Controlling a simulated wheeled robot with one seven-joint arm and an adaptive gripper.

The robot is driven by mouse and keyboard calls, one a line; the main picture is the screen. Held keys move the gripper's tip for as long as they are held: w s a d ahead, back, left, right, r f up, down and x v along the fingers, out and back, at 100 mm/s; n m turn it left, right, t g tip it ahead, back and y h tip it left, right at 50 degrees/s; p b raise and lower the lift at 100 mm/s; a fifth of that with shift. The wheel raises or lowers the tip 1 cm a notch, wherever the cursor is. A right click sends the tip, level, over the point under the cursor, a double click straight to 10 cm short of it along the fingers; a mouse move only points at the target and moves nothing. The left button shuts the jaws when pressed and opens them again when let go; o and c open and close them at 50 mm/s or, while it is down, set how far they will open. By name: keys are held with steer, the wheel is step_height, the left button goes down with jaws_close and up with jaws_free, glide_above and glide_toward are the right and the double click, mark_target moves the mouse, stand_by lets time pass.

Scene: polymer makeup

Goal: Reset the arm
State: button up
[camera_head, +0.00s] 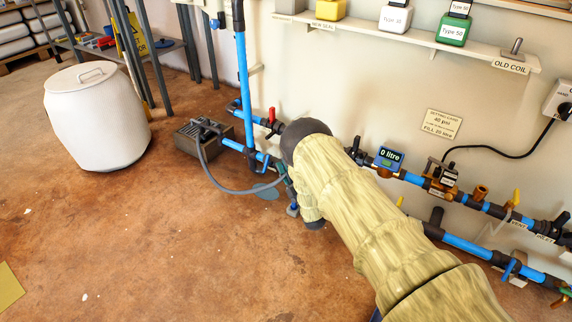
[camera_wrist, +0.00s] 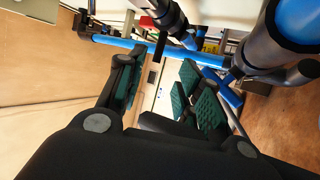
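My arm (camera_head: 365,215), in a pale yellow-beige sleeve, reaches from the lower right of the head view toward the pipework at the wall. Its dark rounded joint is in front of the pipes near the middle. My gripper (camera_wrist: 160,85) shows in the wrist view with its two green-padded fingers spread apart. I see nothing held between the pads. Blue and black pipes pass close beyond and beside the fingers, and I cannot tell whether they touch. In the head view the gripper is mostly hidden by the arm.
A vertical blue pipe (camera_head: 242,90) and a grey pump box (camera_head: 203,138) with a hose stand left of the arm. Pipes with a litre meter (camera_head: 389,158) run to the right. A white lidded barrel (camera_head: 96,118) stands at left. The brown floor at lower left is mostly clear.

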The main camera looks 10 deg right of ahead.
steer(key=s+d+f+m+g+h+p, duration=0.2)
steer(key=s+f+m+g+h, duration=0.15)
steer(key=s, duration=0.55)
steer(key=s+d+f+m+g+h+p, duration=0.25)
steer(key=s+f+m+g, duration=0.25)
steer(key=s, duration=0.3)
steer(key=s+d+f+m+g+h+p, duration=0.2)
steer(key=s+f+m+g, duration=0.2)
steer(key=s, duration=0.5)
steer(key=s+a+r+m+g+p, duration=0.2)
steer(key=s+r+g, duration=0.15)
steer(key=s, duration=0.75)
steer(key=s+a+r+m+g+p, duration=0.15)
steer(key=s+g, duration=0.25)
steer(key=s, duration=0.7)
steer(key=s+a+r+m+g+p, duration=0.1)
steer(key=s+r+m+g, duration=0.2)
steer(key=s, duration=0.8)
step_height(320, 180, up, 38)
steer(key=p, duration=3.7)
steer(key=shift+s+y+p, duration=0.15)
steer(key=shift+y+p, duration=0.15)
steer(key=shift+p, duration=0.1)
